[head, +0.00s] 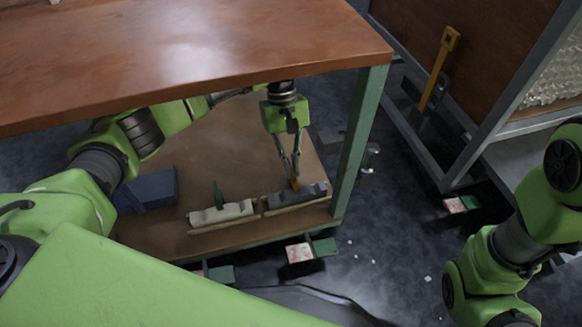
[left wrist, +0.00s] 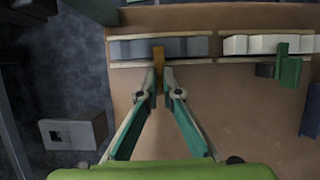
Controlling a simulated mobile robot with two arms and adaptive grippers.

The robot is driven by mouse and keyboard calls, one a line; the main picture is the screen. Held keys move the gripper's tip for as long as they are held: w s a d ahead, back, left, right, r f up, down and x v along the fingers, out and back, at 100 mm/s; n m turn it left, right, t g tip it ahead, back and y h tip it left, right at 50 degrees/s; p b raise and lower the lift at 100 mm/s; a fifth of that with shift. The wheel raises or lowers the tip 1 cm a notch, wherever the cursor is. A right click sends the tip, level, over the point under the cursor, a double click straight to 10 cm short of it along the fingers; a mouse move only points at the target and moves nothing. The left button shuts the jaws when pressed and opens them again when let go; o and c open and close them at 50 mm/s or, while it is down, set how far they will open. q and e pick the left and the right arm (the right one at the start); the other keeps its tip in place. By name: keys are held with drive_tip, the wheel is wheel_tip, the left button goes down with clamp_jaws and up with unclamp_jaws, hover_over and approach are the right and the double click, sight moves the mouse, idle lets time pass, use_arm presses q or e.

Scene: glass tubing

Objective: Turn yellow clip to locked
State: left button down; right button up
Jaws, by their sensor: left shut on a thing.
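The yellow clip (head: 295,184) is a small upright tab on a dark grey block (head: 310,192), on the lower shelf under the brown tabletop. In the left wrist view the clip (left wrist: 158,56) stands across the front of the grey block (left wrist: 188,47). My left gripper (head: 294,175) reaches down under the tabletop and is shut on the clip. In the left wrist view its fingertips (left wrist: 159,76) close at the clip's near end and hide part of it. My right arm shows at the right edge, but its fingers are out of view.
A white block (head: 236,211) with a green clip (head: 218,195) stands left of the grey block. A dark blue box (head: 148,192) lies further left. The tabletop (head: 180,50) hangs over my left arm, and a green table leg (head: 358,140) stands close right.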

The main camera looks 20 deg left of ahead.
idle(0.4)
use_arm(q)
drive_tip(key=c, duration=2.2)
unclamp_jaws()
drive_tip(key=shift+c, duration=0.2)
drive_tip(key=v, duration=0.7)
drive_tip(key=shift+r, duration=0.2)
drive_tip(key=shift+w, duration=0.15)
